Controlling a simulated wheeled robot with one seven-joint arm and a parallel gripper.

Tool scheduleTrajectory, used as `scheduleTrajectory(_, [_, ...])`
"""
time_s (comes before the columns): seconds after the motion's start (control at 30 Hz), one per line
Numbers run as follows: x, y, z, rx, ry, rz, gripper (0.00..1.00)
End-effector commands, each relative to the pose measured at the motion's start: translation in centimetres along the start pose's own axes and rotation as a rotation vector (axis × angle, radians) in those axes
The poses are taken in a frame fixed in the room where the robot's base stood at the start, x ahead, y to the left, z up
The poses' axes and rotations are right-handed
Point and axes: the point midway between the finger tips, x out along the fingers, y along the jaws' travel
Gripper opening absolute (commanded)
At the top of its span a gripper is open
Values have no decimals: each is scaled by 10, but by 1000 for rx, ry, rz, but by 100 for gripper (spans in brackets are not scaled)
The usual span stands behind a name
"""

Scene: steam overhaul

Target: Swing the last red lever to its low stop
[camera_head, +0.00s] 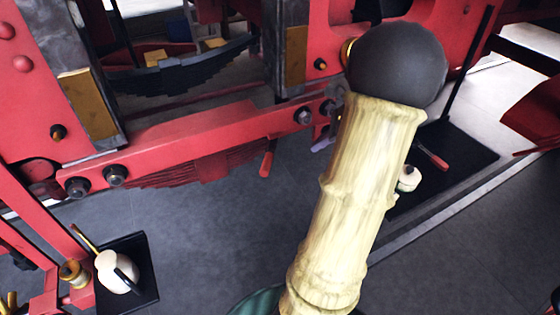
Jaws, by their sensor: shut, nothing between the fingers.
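A small red lever or handle (267,164) hangs down below the long red beam (215,128), left of my arm. It points almost straight down. Another red-handled piece (432,156) lies or stands over a black mat (462,150) on the right; I cannot tell if it is a lever or a tool. My bamboo-like arm, ending in a dark ball, fills the middle right and hides part of the red frame behind it. My gripper's fingers do not show. A small greyish purple piece (322,143) left of the arm is too unclear to name.
A white oil can (113,271) stands on a black tray (145,262) at the lower left, near a red stand. A whitish pot (408,179) is partly hidden behind my arm. Bolts (116,175) stick out of the beam. Grey floor (220,230) is clear in the lower middle.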

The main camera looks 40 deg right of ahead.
Motion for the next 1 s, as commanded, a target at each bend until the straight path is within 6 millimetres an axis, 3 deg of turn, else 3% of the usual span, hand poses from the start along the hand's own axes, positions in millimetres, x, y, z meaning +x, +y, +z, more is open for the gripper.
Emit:
scheduleTrajectory(0.23, [23,1,3,-5,0,8,0])
scheduleTrajectory(0.67, [97,2,2,-3,0,8,0])
scheduleTrajectory(1.0, [129,1,26,-4,2,4,0])
